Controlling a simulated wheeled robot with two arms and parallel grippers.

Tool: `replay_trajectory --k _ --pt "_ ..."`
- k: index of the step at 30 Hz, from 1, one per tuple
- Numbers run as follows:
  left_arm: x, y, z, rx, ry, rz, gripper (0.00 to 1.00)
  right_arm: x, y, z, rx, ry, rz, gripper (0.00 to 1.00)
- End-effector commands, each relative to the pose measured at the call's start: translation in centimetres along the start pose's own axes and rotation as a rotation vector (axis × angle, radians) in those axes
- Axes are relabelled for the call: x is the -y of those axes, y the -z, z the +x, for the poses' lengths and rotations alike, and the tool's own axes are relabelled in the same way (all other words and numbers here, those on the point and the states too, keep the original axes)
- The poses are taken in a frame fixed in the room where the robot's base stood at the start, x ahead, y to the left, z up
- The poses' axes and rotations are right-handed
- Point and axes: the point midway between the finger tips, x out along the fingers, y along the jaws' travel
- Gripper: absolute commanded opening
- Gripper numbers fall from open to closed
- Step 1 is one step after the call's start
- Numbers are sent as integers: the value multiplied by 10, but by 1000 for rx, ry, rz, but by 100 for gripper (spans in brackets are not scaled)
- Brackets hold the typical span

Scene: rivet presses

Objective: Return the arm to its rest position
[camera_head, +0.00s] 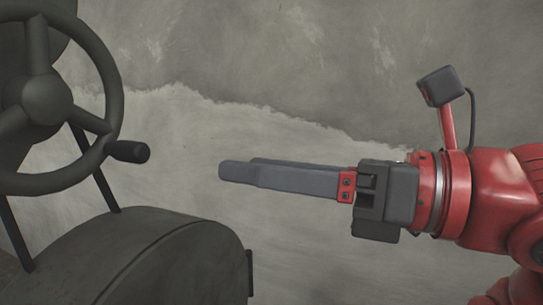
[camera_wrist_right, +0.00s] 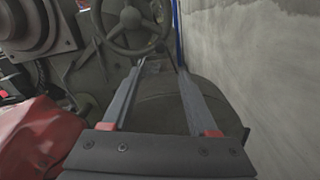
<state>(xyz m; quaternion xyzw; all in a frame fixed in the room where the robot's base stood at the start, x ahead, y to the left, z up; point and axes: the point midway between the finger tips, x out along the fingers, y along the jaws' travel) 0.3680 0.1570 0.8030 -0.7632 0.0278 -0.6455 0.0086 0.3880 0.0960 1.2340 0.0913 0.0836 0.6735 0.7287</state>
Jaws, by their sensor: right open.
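My right gripper (camera_head: 238,173) comes in from the right in the head view, on my red arm. Its long grey fingers point left toward the press, with empty space between their tips and the handwheel's knob. In the right wrist view the gripper (camera_wrist_right: 158,72) shows its two fingers spread apart with nothing held between them. My left gripper does not show in either view.
A dark press handwheel (camera_head: 45,100) with a knob (camera_head: 128,152) stands at the left. A rounded dark housing (camera_head: 165,260) lies below it. A grey plaster wall (camera_head: 300,60) fills the background. The right wrist view shows the handwheel (camera_wrist_right: 134,18) ahead.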

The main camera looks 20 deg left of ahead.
Motion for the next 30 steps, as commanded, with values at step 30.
replay_trajectory --k 30 --pt "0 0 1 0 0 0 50 238 -91 -151 1010 -267 1012 60"
